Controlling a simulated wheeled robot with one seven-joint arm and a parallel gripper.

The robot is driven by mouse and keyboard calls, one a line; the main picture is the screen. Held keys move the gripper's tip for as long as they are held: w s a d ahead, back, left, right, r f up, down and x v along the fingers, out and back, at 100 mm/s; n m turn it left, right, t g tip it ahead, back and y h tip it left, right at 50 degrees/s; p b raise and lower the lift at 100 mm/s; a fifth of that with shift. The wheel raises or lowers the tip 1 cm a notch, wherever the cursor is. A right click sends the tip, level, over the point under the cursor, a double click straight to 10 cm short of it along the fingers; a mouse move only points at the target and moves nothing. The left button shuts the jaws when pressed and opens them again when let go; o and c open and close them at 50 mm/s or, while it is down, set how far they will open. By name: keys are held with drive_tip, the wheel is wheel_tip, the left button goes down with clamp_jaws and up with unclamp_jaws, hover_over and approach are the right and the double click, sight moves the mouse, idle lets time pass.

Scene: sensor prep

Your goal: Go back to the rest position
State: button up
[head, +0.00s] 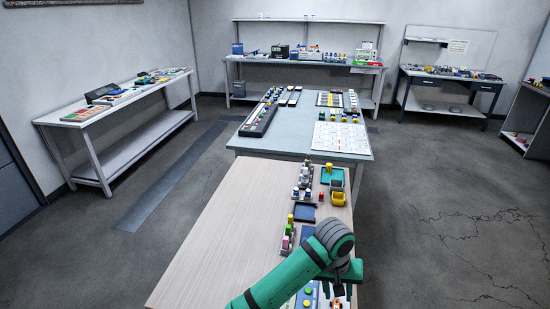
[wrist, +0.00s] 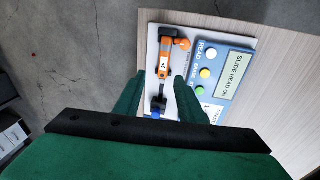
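My gripper (head: 338,290) is low over the near end of the wooden table (head: 230,225) in the head view, at the end of my green arm. In the wrist view my gripper (wrist: 160,80) is open, its two green fingers apart. An orange and dark grey device (wrist: 165,68) with a label "A" shows between and beyond the fingers, with visible gaps on both sides. The device lies on a white plate (wrist: 152,40) beside a blue panel (wrist: 215,60). The panel has a display reading "SLIDE HEAD ON" and white, yellow and green buttons.
On the wooden table, a dark blue tray (head: 305,213), a teal tray (head: 332,175) and a yellow bin (head: 338,198) stand beyond my arm. A grey table (head: 290,147) with racks adjoins behind. The wooden table's left part is bare. The floor (head: 440,220) at right is clear.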

drive_tip(key=s+d+r+n+t+h, duration=0.1)
drive_tip(key=s+d+n+t+h, duration=0.25)
drive_tip(key=d+t+h, duration=0.95)
drive_tip(key=s+a+f+n+t+y, duration=0.1)
drive_tip(key=s+a+f+n+y, duration=0.1)
drive_tip(key=s+a+f+y, duration=0.35)
drive_tip(key=s+a+f+n+y, duration=0.3)
drive_tip(key=s+a+y, duration=0.3)
drive_tip(key=s+a, duration=0.45)
drive_tip(key=s+a+r+m+y, duration=0.2)
drive_tip(key=s+a, duration=0.5)
drive_tip(key=s, duration=0.1)
drive_tip(key=s+a+r+m+t+y, duration=0.1)
drive_tip(key=s+a+r+m, duration=0.2)
drive_tip(key=s+a, duration=0.5)
drive_tip(key=shift+r+m+y, duration=0.15)
drive_tip(key=shift+m+y, duration=0.2)
